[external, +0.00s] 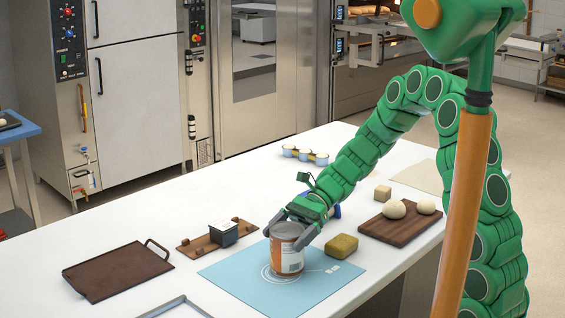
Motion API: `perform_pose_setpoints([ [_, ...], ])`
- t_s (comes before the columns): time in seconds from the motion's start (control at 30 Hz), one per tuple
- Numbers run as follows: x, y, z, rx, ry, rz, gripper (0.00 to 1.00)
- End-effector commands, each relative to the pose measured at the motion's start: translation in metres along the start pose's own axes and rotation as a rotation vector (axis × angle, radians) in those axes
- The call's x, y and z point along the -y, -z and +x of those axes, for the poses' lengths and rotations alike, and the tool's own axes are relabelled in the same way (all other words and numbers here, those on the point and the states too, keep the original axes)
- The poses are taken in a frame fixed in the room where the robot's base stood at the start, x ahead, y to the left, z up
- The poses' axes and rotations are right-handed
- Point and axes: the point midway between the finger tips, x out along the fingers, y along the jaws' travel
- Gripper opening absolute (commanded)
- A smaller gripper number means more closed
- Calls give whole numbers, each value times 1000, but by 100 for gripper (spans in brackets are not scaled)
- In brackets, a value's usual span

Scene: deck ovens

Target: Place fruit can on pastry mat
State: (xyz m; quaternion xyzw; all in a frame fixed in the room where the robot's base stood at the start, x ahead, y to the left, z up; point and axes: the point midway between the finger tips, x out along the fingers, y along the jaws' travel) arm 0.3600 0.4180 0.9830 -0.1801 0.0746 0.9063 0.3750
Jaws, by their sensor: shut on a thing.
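The fruit can (287,257) is a metal tin with an orange and white label. It is upright over the light blue pastry mat (238,279), near the mat's printed circles. Its base looks to be on the mat, but I cannot tell whether it touches. My gripper (290,229) is shut on the can's upper part, coming from the upper right. One finger lies along the right side of the can and another at its top left rim.
A yellow-brown block (341,247) lies at the mat's right edge. A dark wooden board (388,229) with dough balls is to the right. A brown tray (117,271) and a small rack with a dark box (223,233) are to the left. Small tins (305,154) stand behind.

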Motion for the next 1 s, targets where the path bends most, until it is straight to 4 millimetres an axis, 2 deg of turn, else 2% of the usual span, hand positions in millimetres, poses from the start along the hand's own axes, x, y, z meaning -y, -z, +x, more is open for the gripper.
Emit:
perform_pose_setpoints([
  [0.03,0,0,0,1,0,0,95],
  [0.07,0,0,0,1,0,0,100],
  [0.37,0,-1,-1,0,0,0,100],
  [0.47,1,-2,-8,-1,3,0,100],
  [1.0,1,-1,-98,-3,4,-1,100],
])
